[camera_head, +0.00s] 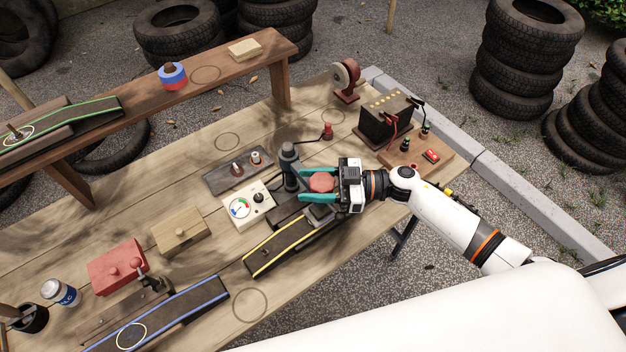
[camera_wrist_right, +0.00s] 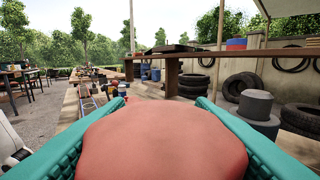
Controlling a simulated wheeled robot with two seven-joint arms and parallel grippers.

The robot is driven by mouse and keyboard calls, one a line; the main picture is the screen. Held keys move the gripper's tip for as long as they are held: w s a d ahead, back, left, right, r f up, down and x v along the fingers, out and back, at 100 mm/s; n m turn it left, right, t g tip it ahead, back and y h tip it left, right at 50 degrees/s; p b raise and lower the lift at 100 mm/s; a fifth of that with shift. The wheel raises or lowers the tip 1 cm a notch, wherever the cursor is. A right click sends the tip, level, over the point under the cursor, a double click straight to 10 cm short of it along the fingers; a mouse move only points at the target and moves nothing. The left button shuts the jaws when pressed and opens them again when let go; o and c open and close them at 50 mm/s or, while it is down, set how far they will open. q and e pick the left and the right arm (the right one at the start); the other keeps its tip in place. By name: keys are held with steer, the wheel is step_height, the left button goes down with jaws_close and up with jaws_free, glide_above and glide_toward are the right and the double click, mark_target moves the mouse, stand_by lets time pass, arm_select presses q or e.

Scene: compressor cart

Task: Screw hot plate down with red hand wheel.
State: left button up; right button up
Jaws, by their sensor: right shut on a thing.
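My right gripper (camera_head: 306,186) comes in from the right in the head view. Its teal fingers are shut on the red hand wheel (camera_head: 321,182), one on each side. In the right wrist view the hand wheel (camera_wrist_right: 165,142) is a large rounded red shape between the fingers. The wheel is over a dark device (camera_head: 288,211) with an upright grey post (camera_head: 289,165) left of the fingertips. The post's grey top (camera_wrist_right: 256,105) shows in the right wrist view. The hot plate cannot be told apart clearly, and what lies under the wheel is hidden. My left gripper is not in view.
A white dial box (camera_head: 246,205) stands left of the device. A yellow-edged dark strip (camera_head: 280,246) lies in front. A battery (camera_head: 385,120) with red leads stands behind my right gripper. A raised shelf (camera_head: 215,78) runs along the back.

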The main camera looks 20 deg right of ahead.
steer(key=m+t+p, duration=0.1)
steer(key=m+t+h+p, duration=0.1)
steer(key=t, duration=0.1)
steer(key=m+t+h+p, duration=0.1)
steer(key=p, duration=0.1)
steer(key=shift+w+r+t, duration=0.15)
steer(key=shift+r+t, duration=0.1)
steer(key=shift+t, duration=0.05)
steer(key=shift+w+d+f+m+t+h+p, duration=0.1)
steer(key=shift+m+t+h+p, duration=0.25)
steer(key=shift+m+t+h, duration=0.2)
steer(key=shift+w+m+t+h+p, duration=0.1)
steer(key=shift+m+t+h+p, duration=0.3)
steer(key=shift+m+t, duration=0.2)
steer(key=shift+d+f+m+t+h, duration=0.1)
steer(key=shift+m+t+h, duration=0.75)
steer(key=shift+t+h, duration=0.1)
steer(key=m+t+h, duration=0.1)
steer(key=h, duration=0.1)
steer(key=m+t+h, duration=0.1)
steer(key=shift+w+d+f+m+h, duration=0.1)
steer(key=shift+w+d+m+h, duration=0.1)
steer(key=shift+m+h, duration=0.15)
steer(key=shift+w+d+m+t+h+b, duration=0.1)
steer(key=shift+d+m+t+h+b, duration=0.3)
steer(key=shift+m+h, duration=0.75)
steer(key=shift+a+m+t+h+b, duration=0.1)
steer(key=shift+m+t+h, duration=0.5)
steer(key=shift+h, duration=0.9)
steer(key=o, duration=1)
